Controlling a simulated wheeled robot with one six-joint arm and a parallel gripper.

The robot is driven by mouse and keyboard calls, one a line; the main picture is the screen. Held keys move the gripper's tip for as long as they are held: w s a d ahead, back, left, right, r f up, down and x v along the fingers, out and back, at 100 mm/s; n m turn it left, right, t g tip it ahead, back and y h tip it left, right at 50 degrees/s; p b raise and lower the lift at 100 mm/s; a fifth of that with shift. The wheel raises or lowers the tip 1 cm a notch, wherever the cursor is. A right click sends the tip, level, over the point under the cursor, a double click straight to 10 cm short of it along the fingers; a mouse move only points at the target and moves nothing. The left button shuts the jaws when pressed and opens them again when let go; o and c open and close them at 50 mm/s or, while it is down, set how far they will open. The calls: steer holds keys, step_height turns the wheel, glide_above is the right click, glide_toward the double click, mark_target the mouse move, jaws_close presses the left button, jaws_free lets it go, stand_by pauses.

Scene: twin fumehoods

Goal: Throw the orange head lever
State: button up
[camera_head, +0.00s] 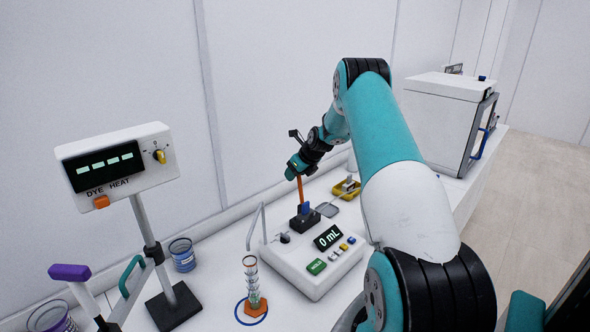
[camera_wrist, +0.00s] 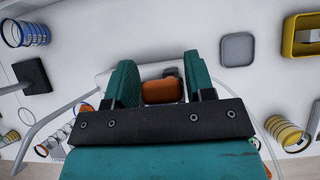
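The orange lever (camera_head: 300,188) stands up from a black base with a blue part (camera_head: 304,217) on a white dispenser unit. My gripper (camera_head: 296,170) is at the top of this lever. In the wrist view, the orange head (camera_wrist: 162,91) lies between the two teal fingers of my gripper (camera_wrist: 162,82).
The dispenser's display (camera_head: 328,237) reads 0 mL. A glass cylinder (camera_head: 251,280) stands in front of it. A dye heat panel (camera_head: 118,161) on a post is at left. A yellow tray (camera_head: 346,188) sits behind, and a white oven (camera_head: 447,120) at right.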

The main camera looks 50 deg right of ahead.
steer(key=shift+o, duration=0.7)
steer(key=shift+w+d, duration=0.1)
steer(key=shift+r, duration=0.45)
steer(key=b+v, duration=0.6)
steer(key=v, duration=1.1)
steer(key=shift+f, duration=0.1)
steer(key=s+a+f+n+g+y+b, duration=0.1)
steer(key=a+n+g+y+b, duration=0.1)
steer(key=a+n, duration=1.25)
steer(key=s+a+f+n+g+y+b, duration=0.2)
steer(key=a+n, duration=0.5)
steer(key=a, duration=1.4)
steer(key=s+a+f+n+g+b, duration=0.1)
steer(key=s+a+f+n+b, duration=0.1)
steer(key=s+a+n, duration=0.6)
steer(key=s+a+f+n+g+b, duration=0.2)
steer(key=s+a+n, duration=0.5)
steer(key=s+n, duration=0.6)
steer(key=shift+s+a+f+n, duration=0.3)
steer(key=shift+a+f+n, duration=0.1)
steer(key=shift+f+n, duration=0.25)
